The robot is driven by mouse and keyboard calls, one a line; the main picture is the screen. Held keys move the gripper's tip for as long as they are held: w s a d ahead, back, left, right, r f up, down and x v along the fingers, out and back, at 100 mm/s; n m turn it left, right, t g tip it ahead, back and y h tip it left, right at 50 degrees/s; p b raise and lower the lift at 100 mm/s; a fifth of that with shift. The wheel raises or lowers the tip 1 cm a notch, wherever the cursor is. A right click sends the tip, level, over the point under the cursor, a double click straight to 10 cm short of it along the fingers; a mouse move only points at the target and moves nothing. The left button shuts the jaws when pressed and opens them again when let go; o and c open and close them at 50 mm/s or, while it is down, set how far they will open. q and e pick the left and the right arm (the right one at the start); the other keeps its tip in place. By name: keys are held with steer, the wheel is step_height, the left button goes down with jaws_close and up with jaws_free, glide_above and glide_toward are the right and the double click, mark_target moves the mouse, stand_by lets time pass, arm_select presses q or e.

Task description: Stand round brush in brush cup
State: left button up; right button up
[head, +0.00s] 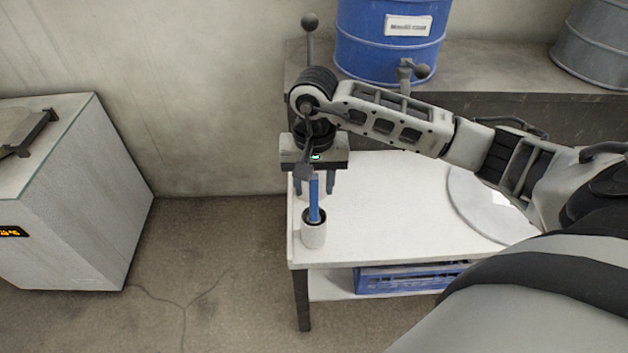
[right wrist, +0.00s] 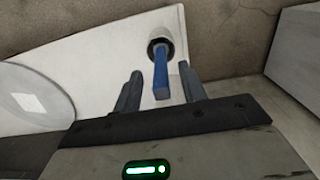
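A white cup (head: 313,235) with a dark opening stands upright near the left front corner of the white table. A blue brush handle (head: 314,198) rises nearly upright from the cup's opening; the brush's lower end is hidden inside. In the right wrist view the blue handle (right wrist: 160,76) points from the cup (right wrist: 160,47) toward my gripper. My right gripper (head: 314,186) is open above and behind the cup. In the right wrist view its fingers (right wrist: 160,92) are apart, on either side of the handle, with gaps visible. My left gripper is not in view.
The white table (head: 390,220) has a round glassy plate (head: 482,203) at right and a blue crate (head: 405,278) on its lower shelf. A blue drum (head: 390,40) and a grey drum (head: 597,45) stand behind. A pale cabinet (head: 75,200) stands left, across open floor.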

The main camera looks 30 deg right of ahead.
step_height(320, 180, up, 16)
stand_by(0.6)
steer(key=shift+w, duration=0.1)
stand_by(0.7)
